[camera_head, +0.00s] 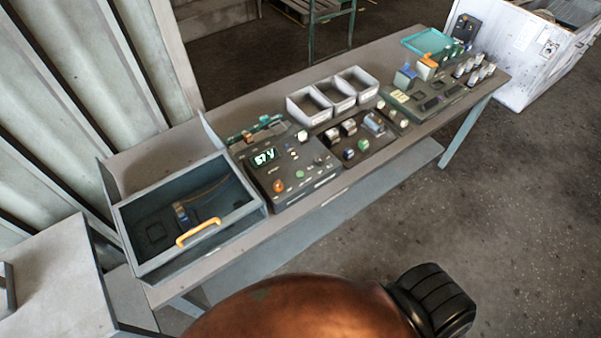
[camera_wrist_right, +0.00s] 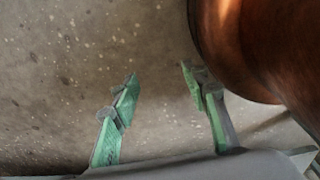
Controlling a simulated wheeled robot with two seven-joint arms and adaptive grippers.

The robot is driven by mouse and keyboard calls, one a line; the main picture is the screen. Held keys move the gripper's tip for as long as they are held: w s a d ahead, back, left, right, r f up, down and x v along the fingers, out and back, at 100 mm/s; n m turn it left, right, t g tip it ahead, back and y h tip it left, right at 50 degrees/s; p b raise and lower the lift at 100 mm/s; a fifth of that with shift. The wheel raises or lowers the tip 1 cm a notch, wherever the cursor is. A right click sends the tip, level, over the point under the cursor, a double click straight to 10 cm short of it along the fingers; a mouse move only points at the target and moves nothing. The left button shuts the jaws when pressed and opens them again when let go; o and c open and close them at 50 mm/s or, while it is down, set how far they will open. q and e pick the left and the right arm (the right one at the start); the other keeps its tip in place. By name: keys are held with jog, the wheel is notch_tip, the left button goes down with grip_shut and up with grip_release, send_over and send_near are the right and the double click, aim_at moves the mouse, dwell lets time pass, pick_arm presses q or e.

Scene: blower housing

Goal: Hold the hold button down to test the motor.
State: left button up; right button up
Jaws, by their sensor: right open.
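A dark control panel (camera_head: 292,170) with a lit green display (camera_head: 265,157) sits on the workbench. It carries an orange knob (camera_head: 278,186) and a small green button (camera_head: 300,174). A second dark panel (camera_head: 355,140) to its right has switches, a green button (camera_head: 363,144) and an orange one (camera_head: 349,154). I cannot tell which is the hold button; the labels are too small to read. My right gripper (camera_wrist_right: 159,70) shows only in the right wrist view, its green fingers apart and empty above the floor, away from the panels. My left gripper is in neither view.
The workbench (camera_head: 225,107) also holds an open drawer-like box (camera_head: 143,225) with an orange handle at left, white bins (camera_head: 338,93), another panel (camera_head: 432,100) and a teal tray (camera_head: 427,41) at right. Bare floor (camera_head: 480,200) lies in front. A white crate (camera_head: 521,60) stands beyond.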

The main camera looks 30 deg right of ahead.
grip_shut()
dwell(0.3)
dwell(1.2)
